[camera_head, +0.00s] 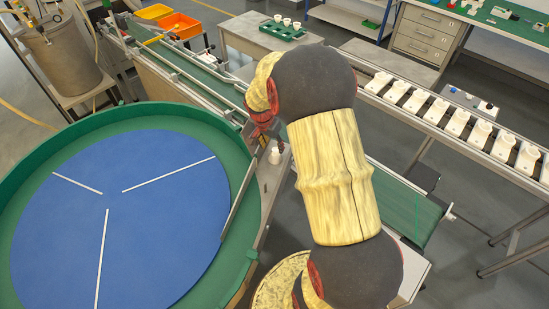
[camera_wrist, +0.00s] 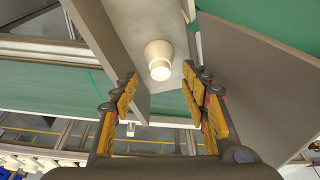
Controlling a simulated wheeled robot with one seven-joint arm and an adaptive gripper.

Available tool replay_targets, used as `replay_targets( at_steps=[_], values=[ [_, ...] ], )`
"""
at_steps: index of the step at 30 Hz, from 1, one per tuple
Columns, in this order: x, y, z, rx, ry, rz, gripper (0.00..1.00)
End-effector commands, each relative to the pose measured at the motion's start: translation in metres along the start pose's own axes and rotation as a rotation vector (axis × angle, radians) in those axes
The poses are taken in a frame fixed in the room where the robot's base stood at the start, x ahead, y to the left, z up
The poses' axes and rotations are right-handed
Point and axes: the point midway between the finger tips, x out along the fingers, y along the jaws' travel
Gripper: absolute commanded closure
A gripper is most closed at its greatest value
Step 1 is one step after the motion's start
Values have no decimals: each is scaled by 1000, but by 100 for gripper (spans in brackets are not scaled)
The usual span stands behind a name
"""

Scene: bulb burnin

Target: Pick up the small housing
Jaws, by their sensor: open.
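The small housing (camera_wrist: 158,60) is a white, stepped round piece on a grey surface, in the upper middle of the wrist view. It also shows in the head view (camera_head: 275,155), beside the green-rimmed turntable. My gripper (camera_wrist: 160,83) is open and empty, with its yellow-padded fingers either side of the view. The housing appears just beyond the fingertips, roughly in line with the gap between them and not held. In the head view my arm covers much of the area around my gripper.
The blue turntable (camera_head: 140,210) with white dividers fills the left, with a metal guide rail (camera_head: 238,195) at its edge. A green conveyor (camera_head: 400,205) lies right of my arm. White fixtures (camera_head: 456,123) line another conveyor. A green tray (camera_head: 283,33) holds white cups.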

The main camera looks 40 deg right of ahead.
Motion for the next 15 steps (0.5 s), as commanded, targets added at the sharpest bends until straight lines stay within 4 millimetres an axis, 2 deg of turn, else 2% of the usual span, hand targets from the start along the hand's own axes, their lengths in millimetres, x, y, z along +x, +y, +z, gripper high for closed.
replay_targets(
  at_steps=[3,11,15],
  values=[
    [15,0,0,3,-1,2,54],
    [36,0,-1,2,-1,1,54],
    [57,-1,-2,2,-2,2,54]
  ],
)
